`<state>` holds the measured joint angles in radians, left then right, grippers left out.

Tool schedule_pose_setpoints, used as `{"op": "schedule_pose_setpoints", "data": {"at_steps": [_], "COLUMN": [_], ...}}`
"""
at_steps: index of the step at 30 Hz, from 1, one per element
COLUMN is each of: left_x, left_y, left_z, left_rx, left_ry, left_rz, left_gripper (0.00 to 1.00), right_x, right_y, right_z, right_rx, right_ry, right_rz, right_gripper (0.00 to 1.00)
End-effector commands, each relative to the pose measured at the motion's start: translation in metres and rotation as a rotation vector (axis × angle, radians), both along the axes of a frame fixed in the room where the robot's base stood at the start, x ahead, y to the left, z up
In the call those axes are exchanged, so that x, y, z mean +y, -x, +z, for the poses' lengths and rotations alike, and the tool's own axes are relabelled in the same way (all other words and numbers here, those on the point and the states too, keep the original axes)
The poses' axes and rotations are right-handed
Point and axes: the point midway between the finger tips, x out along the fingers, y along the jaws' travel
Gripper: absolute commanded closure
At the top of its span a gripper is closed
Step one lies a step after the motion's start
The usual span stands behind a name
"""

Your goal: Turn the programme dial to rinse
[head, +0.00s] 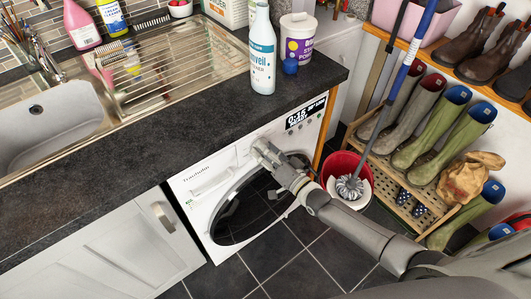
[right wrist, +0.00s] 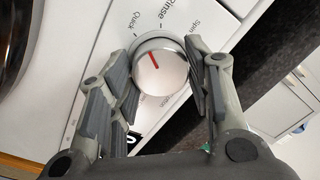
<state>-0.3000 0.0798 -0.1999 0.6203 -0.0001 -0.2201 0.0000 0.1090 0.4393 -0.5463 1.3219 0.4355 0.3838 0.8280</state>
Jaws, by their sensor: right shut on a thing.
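The white washing machine (head: 212,180) stands under the worktop, with a lit display (head: 306,113) on its panel. In the right wrist view the programme dial (right wrist: 161,66) is a round silver knob with a red pointer line. The pointer aims up and left, towards the word Quick. Rinse is printed to the right of Quick, and Spin further right. My right gripper (right wrist: 158,62) has one finger on each side of the dial and is shut on it. In the head view the right gripper (head: 262,150) is at the machine's front panel and hides the dial. My left gripper is not in view.
A white bottle (head: 262,55), a blue cap (head: 290,66) and a tub (head: 298,38) stand on the worktop above. A red bucket (head: 347,168) with a mop (head: 350,187) is right of the machine, beside the welly rack (head: 400,185).

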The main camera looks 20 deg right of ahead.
Motion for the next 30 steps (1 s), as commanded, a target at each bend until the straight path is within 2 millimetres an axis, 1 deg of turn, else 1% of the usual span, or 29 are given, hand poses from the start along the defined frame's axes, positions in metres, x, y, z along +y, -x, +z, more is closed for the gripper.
{"op": "schedule_pose_setpoints", "data": {"at_steps": [1,7,15,21,30], "left_x": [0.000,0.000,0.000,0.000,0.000], "left_y": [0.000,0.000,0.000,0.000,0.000], "left_z": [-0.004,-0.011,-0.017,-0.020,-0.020], "left_rx": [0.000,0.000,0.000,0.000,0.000], "left_ry": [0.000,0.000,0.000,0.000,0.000], "left_rz": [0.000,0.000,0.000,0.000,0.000], "left_gripper": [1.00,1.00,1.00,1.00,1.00], "right_x": [0.000,0.001,0.001,0.001,0.001], "right_y": [0.001,0.001,0.001,0.001,0.001], "right_z": [-0.004,-0.004,-0.003,-0.002,-0.002], "right_rx": [0.017,0.075,0.127,0.147,0.155], "right_ry": [-0.036,-0.192,-0.336,-0.392,-0.412], "right_rz": [0.001,0.001,0.000,0.000,0.000], "right_gripper": [0.78,0.78,0.78,0.78,0.78]}}
